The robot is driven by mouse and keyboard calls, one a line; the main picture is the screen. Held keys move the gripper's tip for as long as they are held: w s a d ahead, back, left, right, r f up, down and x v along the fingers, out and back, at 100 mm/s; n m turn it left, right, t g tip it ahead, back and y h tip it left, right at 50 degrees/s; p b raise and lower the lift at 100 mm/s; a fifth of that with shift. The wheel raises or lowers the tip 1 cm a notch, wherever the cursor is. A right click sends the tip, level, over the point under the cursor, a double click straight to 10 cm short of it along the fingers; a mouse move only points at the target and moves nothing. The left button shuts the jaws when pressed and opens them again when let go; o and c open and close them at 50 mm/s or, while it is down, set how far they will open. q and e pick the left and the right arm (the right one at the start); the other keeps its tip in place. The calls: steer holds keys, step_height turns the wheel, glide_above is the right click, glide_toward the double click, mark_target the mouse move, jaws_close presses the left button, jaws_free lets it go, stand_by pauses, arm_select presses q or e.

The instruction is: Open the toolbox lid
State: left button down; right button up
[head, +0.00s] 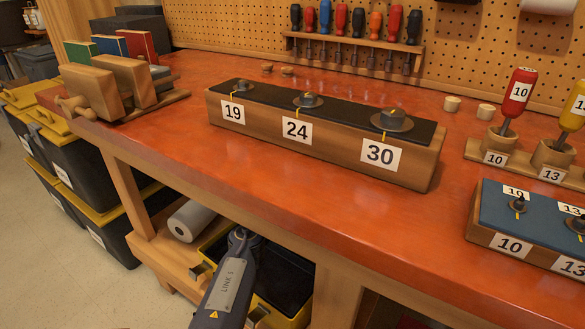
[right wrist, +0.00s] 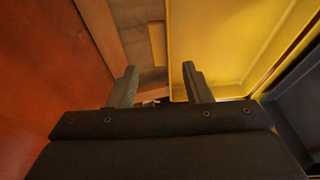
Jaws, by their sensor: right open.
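A black-and-yellow toolbox (head: 300,316) sits low under the front of the bench in the head view. Its dark upper area with a yellow edge shows around my grey arm, which covers part of it. Whether that area is a lid or the inside, I cannot tell. In the right wrist view, a broad yellow panel with a raised edge (right wrist: 215,45) stands beyond and to the right of the fingers. My right gripper (right wrist: 160,85) is open, with nothing visible between its fingertips. Its fingers do not show clearly in the head view. My left gripper is not in view.
The red bench top (head: 200,160) overhangs the toolbox. A wooden socket block (head: 325,140) and a blue-topped block (head: 490,215) stand on it. A paper roll (head: 190,219) lies left of the toolbox. Black bins with yellow lids (head: 75,160) stand at the left.

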steer(key=b+x, duration=0.1)
steer(key=x, duration=0.7)
jaws_close()
